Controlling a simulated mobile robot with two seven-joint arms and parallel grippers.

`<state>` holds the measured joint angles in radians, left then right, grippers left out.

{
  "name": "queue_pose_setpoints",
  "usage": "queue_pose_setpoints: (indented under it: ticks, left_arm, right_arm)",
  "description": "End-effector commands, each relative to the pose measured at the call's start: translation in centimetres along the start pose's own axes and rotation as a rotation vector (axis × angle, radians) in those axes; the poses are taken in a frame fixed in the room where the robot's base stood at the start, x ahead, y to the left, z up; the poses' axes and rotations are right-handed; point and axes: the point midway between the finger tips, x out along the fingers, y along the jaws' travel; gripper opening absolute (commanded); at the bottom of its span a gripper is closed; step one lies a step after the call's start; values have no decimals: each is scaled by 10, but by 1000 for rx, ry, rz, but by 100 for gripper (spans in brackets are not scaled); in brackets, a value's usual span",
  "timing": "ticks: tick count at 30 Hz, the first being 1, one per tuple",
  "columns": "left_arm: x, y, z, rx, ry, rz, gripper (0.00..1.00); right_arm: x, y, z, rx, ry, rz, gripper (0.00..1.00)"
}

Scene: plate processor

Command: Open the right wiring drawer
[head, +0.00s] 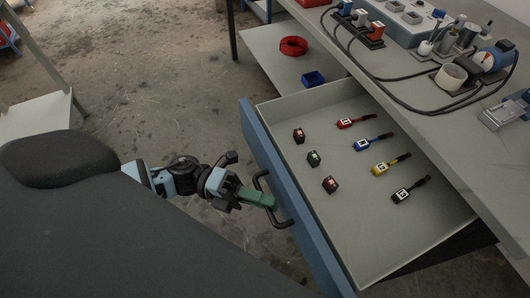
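The wiring drawer (408,248) is pulled far out from under the workbench, with its blue front (307,219) facing lower left. A black bar handle (285,223) is on that front. My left gripper (268,202) has green fingers reaching to the handle and overlapping its middle in the head view. The fingers look like a single block from this side, so I cannot see whether they grip the bar or only touch it. My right gripper is not in view.
The drawer holds small dark blocks (313,158) and colored tagged tools (376,142). A red ring (293,46) and a blue bin (313,79) sit on a lower shelf. Cables and sockets lie on the benchtop (425,85).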

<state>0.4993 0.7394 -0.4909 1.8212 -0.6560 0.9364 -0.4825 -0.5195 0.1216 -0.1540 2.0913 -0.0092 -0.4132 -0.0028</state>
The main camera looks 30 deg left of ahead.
Motion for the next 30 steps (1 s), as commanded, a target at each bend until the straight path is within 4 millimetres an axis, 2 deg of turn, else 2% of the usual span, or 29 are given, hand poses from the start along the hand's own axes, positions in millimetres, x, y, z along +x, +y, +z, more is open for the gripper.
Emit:
queue_pose_setpoints:
  ticks: [9,15,30]
  left_arm:
    - [-49,2,0,-2,-2,4,20]
    - [-69,1,0,-1,0,2,20]
    - [-73,0,0,1,0,0,20]
  right_arm:
    - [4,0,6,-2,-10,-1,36]
    - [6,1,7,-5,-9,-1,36]
    - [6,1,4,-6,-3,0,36]
